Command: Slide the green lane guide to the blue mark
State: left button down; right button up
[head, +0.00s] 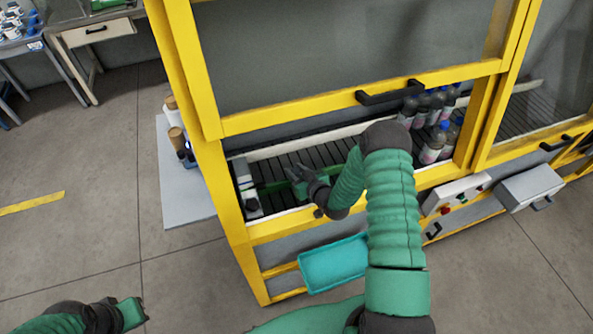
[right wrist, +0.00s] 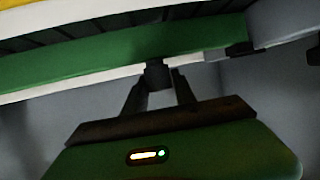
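The green lane guide (right wrist: 90,66) crosses the right wrist view as a long bar with a dark knob (right wrist: 157,74) on its near side. My right gripper (right wrist: 160,82) has its two fingers close on either side of that knob and looks shut on it. In the head view my right gripper (head: 303,181) reaches over the slatted conveyor inside the yellow frame; arm and hand hide most of the guide. My left gripper (head: 132,312) is low at the left, away from the machine; its fingers are unclear. I cannot make out the blue mark.
The yellow frame (head: 240,238) surrounds the conveyor (head: 335,152). Several bottles (head: 433,148) stand on it at the right. A white device (head: 247,193) sits at its left end. A teal tray (head: 335,263) and a control box (head: 455,192) are at the front. A grey side table (head: 178,185) stands left.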

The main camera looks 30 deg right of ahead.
jog(key=shift+a, duration=0.2)
jog(key=c, duration=0.5)
grip_shut()
jog(key=shift+d, duration=0.3)
jog(key=shift+w, duration=0.1)
